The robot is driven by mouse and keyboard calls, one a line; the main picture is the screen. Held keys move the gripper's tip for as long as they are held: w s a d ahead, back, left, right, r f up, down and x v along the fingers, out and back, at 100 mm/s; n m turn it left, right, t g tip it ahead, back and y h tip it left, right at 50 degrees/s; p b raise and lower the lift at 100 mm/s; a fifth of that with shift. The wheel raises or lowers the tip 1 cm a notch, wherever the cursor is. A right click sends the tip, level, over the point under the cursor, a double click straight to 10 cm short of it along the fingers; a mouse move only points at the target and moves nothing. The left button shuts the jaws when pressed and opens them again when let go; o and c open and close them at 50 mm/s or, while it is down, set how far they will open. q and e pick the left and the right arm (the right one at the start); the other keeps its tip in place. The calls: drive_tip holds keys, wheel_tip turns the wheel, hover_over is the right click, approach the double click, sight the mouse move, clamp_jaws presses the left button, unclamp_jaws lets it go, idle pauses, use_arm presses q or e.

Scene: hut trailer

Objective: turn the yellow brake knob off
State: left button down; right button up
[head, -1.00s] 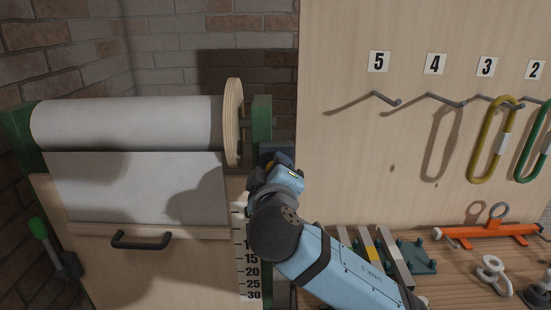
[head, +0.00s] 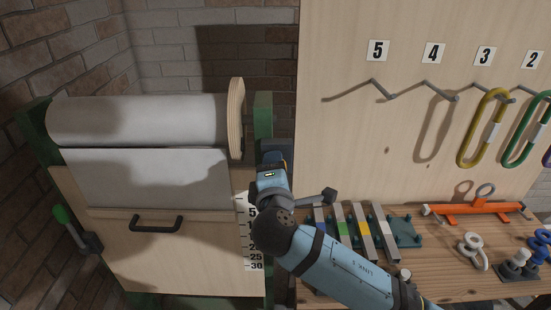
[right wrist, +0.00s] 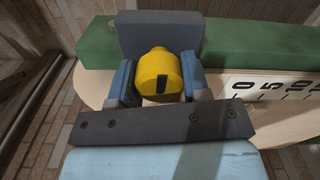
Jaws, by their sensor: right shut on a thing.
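The yellow brake knob (right wrist: 154,73) shows in the right wrist view, with a dark mark on its face and a dark grey block (right wrist: 160,30) behind it. My right gripper (right wrist: 159,77) has one blue-grey finger on each side of the knob and is shut on it. In the head view my right gripper (head: 272,163) is beside the green post at the right end of the roller, and it hides most of the knob there. My left gripper is not in view.
The white roller (head: 140,118) with its wooden disc (head: 237,118) is left of my gripper. A numbered scale (head: 253,235) lies below. A wooden board (head: 400,150) with hooks and rings stands right, above a bench holding coloured bars (head: 362,232) and an orange tool (head: 475,207).

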drive_tip(key=shift+n, duration=0.4)
drive_tip(key=o, duration=0.9)
drive_tip(key=s+b, duration=0.2)
drive_tip(key=s, duration=1.2)
drive_tip(key=shift+w, duration=0.1)
